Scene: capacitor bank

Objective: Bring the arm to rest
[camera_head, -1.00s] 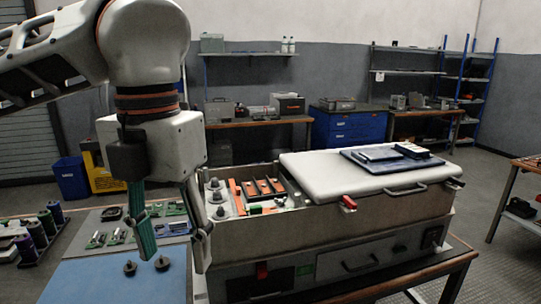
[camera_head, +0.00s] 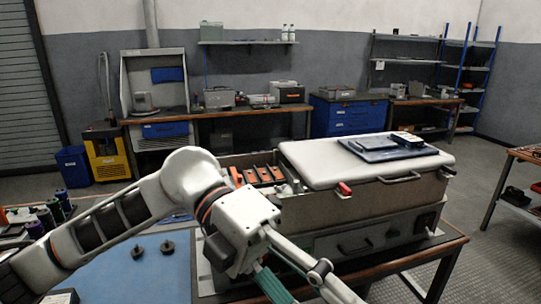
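My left arm comes in from the left, low across the picture. Its gripper (camera_head: 310,287) points down and right in front of the capacitor bank cabinet (camera_head: 345,209). One green-lined finger and one grey finger stand apart with nothing seen between them. The fingertips reach the bottom edge of the picture. The arm and gripper hide part of the cabinet's front and left end. Orange-topped parts (camera_head: 262,174) show in the cabinet's open section. My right gripper is not in view.
Two dark knobbed pieces (camera_head: 153,248) stand on a blue mat (camera_head: 120,275) on the bench. A tablet-like blue panel (camera_head: 388,147) lies on the cabinet's white lid (camera_head: 345,165). Dark spools (camera_head: 55,208) stand at the left. Shelves and workbenches line the back wall.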

